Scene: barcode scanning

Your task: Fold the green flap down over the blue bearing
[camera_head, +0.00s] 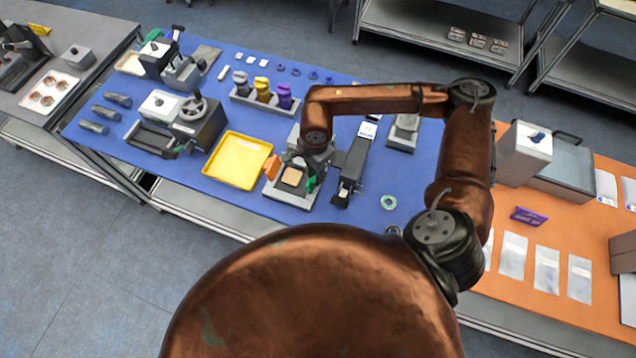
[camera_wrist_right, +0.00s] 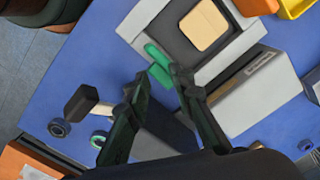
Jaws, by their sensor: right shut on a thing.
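The fixture (camera_head: 293,198) is a grey block with a tan square pad (camera_head: 293,177) on top, on the blue mat. It also shows at the top of the right wrist view, with the pad (camera_wrist_right: 203,26). The green flap (camera_wrist_right: 158,66) stands at the fixture's near edge in that view; green also shows beside the pad in the head view (camera_head: 311,183). My right gripper (camera_wrist_right: 161,76) is shut on the green flap, its two fingers either side of it. I cannot make out a blue bearing in the fixture. My left gripper is out of view.
An orange part (camera_head: 271,168) stands at the fixture's left side. A yellow tray (camera_head: 239,160) lies left of it, and a dark, long device (camera_head: 356,160) stands right. Several blue rings (camera_head: 297,72) lie at the mat's back. A green-white ring (camera_head: 388,202) lies at the front right.

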